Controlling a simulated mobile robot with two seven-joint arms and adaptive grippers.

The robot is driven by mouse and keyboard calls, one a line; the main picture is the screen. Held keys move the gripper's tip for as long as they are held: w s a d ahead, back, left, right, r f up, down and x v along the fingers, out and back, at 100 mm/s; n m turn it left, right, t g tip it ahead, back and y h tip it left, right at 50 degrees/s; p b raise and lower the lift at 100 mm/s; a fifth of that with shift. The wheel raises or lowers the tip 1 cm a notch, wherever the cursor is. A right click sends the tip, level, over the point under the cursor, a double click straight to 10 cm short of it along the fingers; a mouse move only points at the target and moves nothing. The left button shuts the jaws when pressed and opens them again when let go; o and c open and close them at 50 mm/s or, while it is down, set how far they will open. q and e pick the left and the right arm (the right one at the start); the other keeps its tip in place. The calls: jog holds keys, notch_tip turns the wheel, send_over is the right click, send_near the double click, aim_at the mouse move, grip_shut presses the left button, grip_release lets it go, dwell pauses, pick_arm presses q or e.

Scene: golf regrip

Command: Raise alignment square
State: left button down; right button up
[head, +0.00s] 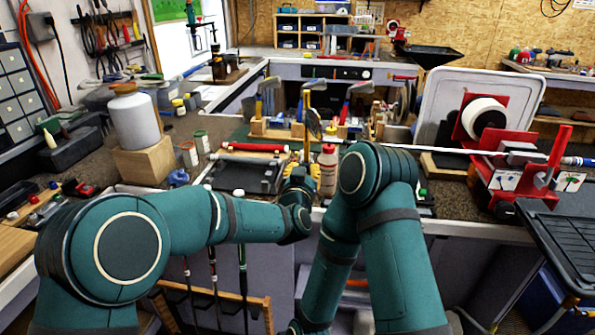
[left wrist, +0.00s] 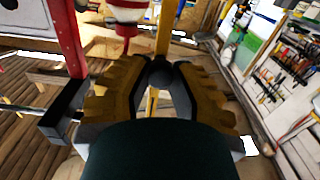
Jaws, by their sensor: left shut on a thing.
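The alignment square looks to be the slim yellow upright piece (head: 306,142) near the middle of the bench in the head view. In the left wrist view the yellow bar (left wrist: 163,35) stands between my fingertips and runs up out of the picture. My left gripper (head: 300,174) is at its lower part, small and partly hidden by my own wrist. In the left wrist view the ridged yellow fingers of my left gripper (left wrist: 160,74) are closed on the bar. The square's full shape is hidden. My right arm folds down at centre right, and its gripper is out of view.
A red and white bottle (head: 328,168) stands just right of the square. A dark tray (head: 245,176) with red grips lies left. A club shaft (head: 430,149) runs across to a red vise (head: 510,180). Club heads in a wooden rack (head: 275,131) stand behind.

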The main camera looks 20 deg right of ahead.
pick_arm(q)
jog(key=shift+s+d+r, duration=0.1)
jog(key=shift+d+r, duration=0.05)
dwell(0.3)
jog(key=c, duration=0.7)
grip_release()
jog(key=shift+d, duration=0.1)
jog(key=v, duration=1.2)
